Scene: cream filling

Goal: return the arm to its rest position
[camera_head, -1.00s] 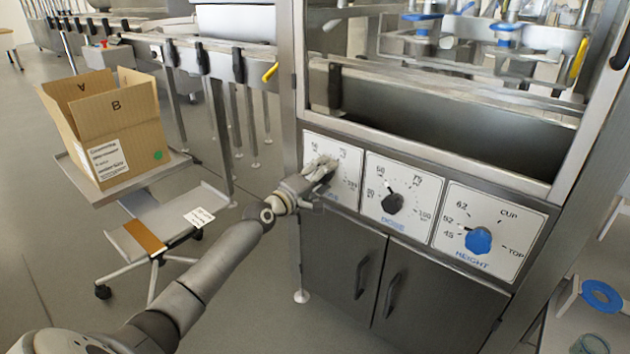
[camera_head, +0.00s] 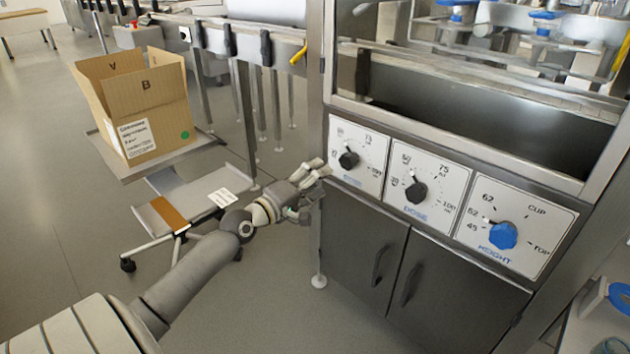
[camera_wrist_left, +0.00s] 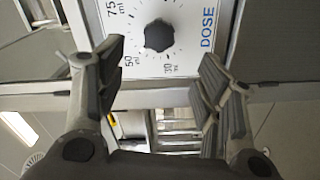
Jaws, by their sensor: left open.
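My left arm comes in from the lower left of the head view. Its gripper (camera_head: 318,178) is beside the left edge of the machine's control panel, below and left of the leftmost dial (camera_head: 348,159). In the left wrist view the two fingers (camera_wrist_left: 158,90) are spread apart with nothing between them. Beyond them is the black DOSE knob (camera_wrist_left: 159,35) on its white plate. The DOSE dial also shows in the middle of the panel in the head view (camera_head: 416,192). My right gripper is not in view.
A blue HEIGHT knob (camera_head: 503,235) is on the right of the panel. Dark cabinet doors (camera_head: 362,248) are below. An open cardboard box (camera_head: 145,110) stands on a wheeled cart at the left. Grey floor (camera_head: 60,220) is clear around the cart.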

